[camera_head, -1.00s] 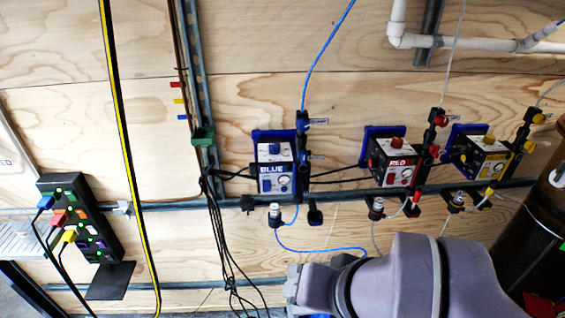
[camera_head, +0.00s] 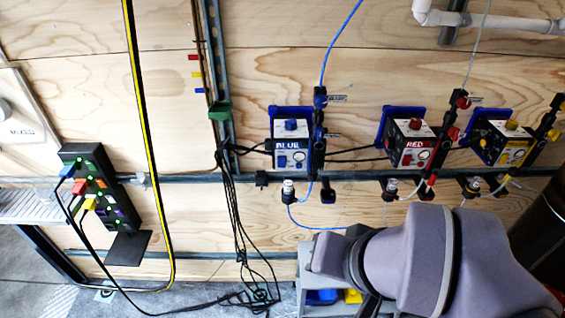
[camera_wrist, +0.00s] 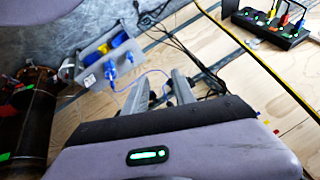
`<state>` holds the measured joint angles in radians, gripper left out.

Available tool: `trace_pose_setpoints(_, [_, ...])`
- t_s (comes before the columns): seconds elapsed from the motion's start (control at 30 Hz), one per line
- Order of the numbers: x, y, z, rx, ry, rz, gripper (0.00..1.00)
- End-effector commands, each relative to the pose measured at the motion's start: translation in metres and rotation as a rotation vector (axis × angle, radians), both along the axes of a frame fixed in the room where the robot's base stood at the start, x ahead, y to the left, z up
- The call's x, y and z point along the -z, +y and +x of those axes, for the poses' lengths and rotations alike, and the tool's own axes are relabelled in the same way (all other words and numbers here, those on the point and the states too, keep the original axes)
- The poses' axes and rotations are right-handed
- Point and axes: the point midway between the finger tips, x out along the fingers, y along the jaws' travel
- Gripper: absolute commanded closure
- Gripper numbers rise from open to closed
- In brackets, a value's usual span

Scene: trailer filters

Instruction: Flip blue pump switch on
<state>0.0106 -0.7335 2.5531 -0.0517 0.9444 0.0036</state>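The blue pump (camera_head: 290,147) is a white box with a "BLUE" label, a blue knob on top and a small round gauge, fixed on a blue bracket on the plywood wall. Small blue switches (camera_head: 282,161) show low on its front; their position is too small to tell. My arm is at the lower right of the head view, below and right of the blue pump, and apart from it. In the wrist view my gripper (camera_wrist: 158,94) is open, its two grey fingers apart with nothing held. I cannot make out the blue pump's front in the wrist view.
The red pump (camera_head: 412,145) and yellow pump (camera_head: 503,144) stand to the right. A black power strip (camera_head: 103,190) with coloured plugs is at left. Black cables hang left of the blue pump. A grey bin (camera_wrist: 92,66) with blue items stands below the wall.

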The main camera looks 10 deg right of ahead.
Motion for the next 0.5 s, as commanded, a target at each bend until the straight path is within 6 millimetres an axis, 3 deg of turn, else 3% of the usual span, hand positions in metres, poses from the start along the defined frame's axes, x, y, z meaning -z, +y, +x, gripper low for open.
trace_pose_setpoints(0.03, [-0.013,-0.010,0.012,-0.010,-0.002,-0.052,0.80])
trace_pose_setpoints(0.13, [-0.043,-0.049,0.058,-0.088,-0.026,-0.268,1.00])
trace_pose_setpoints(0.2, [-0.069,-0.077,0.107,-0.213,-0.057,-0.459,1.00])
trace_pose_setpoints(0.27, [-0.083,-0.091,0.149,-0.357,-0.089,-0.600,1.00])
trace_pose_setpoints(0.3, [-0.087,-0.094,0.176,-0.469,-0.112,-0.677,1.00])
trace_pose_setpoints(0.4, [-0.081,-0.084,0.230,-0.782,-0.178,-0.795,1.00])
trace_pose_setpoints(0.5, [-0.057,-0.058,0.256,-1.073,-0.252,-0.813,1.00])
